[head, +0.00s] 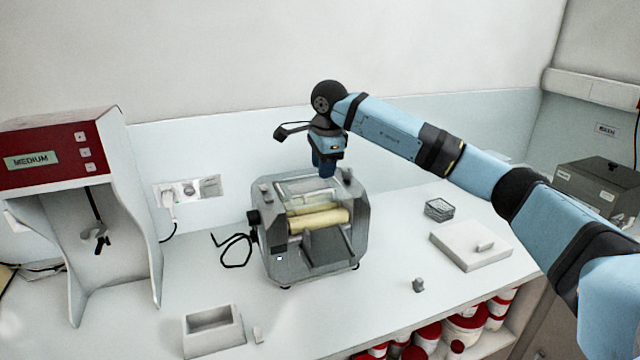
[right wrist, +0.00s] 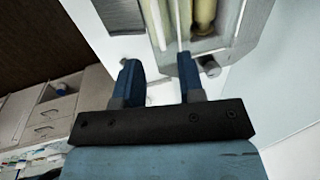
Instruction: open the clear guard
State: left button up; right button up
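The mill (head: 277,262) is a grey machine on the bench with pale yellow rollers (head: 320,220) in its top opening. The clear guard (head: 305,188) is a see-through panel at the top, behind and above the rollers; its exact edges are hard to make out. My right gripper (head: 323,172) points down at the back of the mill's top, beside the guard. In the right wrist view its two blue fingers (right wrist: 160,68) stand apart, with the mill's edge just beyond them. I cannot tell whether they touch the guard. My left gripper is not in view.
A red-topped device with a "MEDIUM" display (head: 50,150) stands at the left. A cable loops left of the mill.

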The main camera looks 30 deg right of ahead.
aim_at(321, 193)
jog(key=f, duration=0.3)
jog(key=w+f+p, duration=0.1)
jog(key=f, duration=0.2)
jog(key=shift+w+f, duration=0.15)
jog(key=shift+f, duration=0.05)
grip_shut()
